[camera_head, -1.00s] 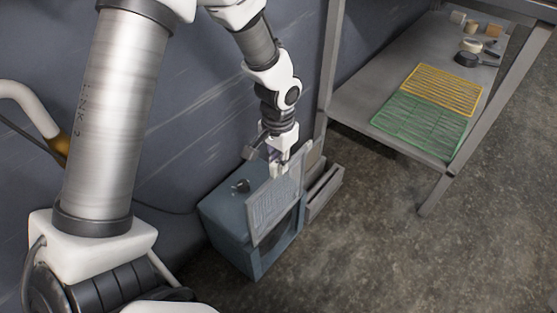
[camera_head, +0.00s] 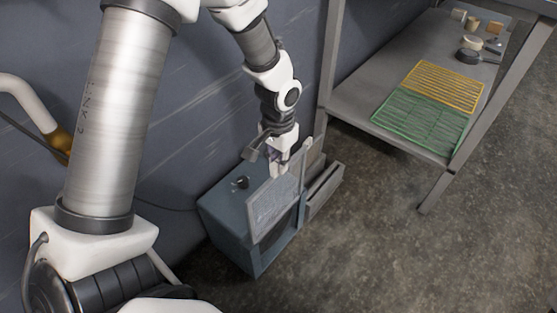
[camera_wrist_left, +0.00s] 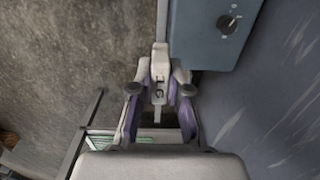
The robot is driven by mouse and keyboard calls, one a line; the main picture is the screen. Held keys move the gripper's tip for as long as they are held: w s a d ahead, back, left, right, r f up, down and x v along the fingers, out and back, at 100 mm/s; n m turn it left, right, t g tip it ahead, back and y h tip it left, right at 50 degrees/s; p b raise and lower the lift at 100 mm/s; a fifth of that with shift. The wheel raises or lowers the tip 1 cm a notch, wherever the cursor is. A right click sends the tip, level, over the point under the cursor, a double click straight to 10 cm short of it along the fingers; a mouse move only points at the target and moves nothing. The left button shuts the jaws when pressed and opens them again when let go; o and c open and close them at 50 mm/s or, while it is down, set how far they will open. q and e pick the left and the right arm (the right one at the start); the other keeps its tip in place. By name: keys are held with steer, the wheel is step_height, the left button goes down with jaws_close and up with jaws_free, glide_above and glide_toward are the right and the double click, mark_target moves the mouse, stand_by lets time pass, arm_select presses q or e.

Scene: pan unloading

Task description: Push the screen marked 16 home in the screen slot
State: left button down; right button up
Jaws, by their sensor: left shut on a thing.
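A flat grey screen (camera_head: 273,207) stands upright against the front face of a blue-grey box (camera_head: 228,224) on the floor. My left gripper (camera_head: 278,166) is shut on the screen's top edge from above. In the left wrist view the gripper (camera_wrist_left: 160,88) points down beside the box (camera_wrist_left: 210,35), whose top carries a dark knob (camera_wrist_left: 227,23). The number 16 cannot be read. How far the screen sits in the slot cannot be told; its lower edge is hard to make out. My right gripper is out of view.
A grey bin (camera_head: 325,187) stands right of the box, close to the screen. Farther right, a shelf (camera_head: 365,95) holds a yellow rack (camera_head: 443,85), a green rack (camera_head: 422,122) and several small items. The floor in front is clear.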

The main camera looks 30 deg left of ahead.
mark_target(278, 190)
arm_select(q)
steer(key=shift+f+b, duration=2.9)
steer(key=shift+f, duration=2.75)
stand_by(2.3)
